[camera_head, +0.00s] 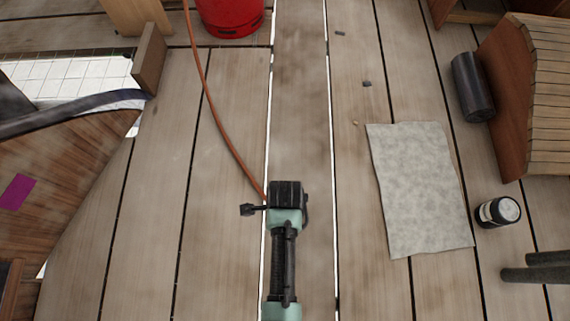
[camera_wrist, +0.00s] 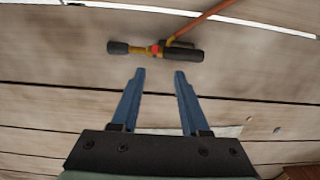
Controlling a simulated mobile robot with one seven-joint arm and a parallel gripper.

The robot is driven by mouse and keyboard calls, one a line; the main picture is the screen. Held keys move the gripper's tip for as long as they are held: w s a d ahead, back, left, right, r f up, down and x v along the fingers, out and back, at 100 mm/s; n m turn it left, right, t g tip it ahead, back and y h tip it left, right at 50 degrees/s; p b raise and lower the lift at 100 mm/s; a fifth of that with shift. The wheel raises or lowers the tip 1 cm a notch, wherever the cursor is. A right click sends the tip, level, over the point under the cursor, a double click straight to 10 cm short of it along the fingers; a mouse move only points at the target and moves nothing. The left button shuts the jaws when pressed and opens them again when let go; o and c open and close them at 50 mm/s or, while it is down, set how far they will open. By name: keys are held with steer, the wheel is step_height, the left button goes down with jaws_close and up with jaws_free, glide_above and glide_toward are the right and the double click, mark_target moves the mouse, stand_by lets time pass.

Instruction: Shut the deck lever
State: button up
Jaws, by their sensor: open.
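A valve-like fitting (camera_wrist: 153,49) lies on the deck in the wrist view, with a yellow-brass body and a small red spot. It has a black end (camera_wrist: 118,47) on the left and a thicker black part (camera_wrist: 184,55) on the right. I take it for the deck lever, but cannot tell which part turns. In the head view its black left end (camera_head: 247,209) sticks out beside my arm; the middle is hidden. My gripper (camera_wrist: 159,73) is open and empty, its blue fingertips pointing at the fitting with no visible contact.
An orange hose (camera_head: 211,103) runs from the fitting towards a red container (camera_head: 230,16). A grey cloth (camera_head: 421,190), a small jar (camera_head: 497,211) and a dark cylinder (camera_head: 471,87) lie to the right. Wooden structures stand at both sides. The planks around the fitting are mostly clear.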

steer(key=f+b, duration=0.3)
steer(key=f, duration=0.1)
steer(key=f+b, duration=0.3)
steer(key=f, duration=0.2)
steer(key=f+b, duration=0.4)
steer(key=shift+s+f, duration=0.35)
jaws_close()
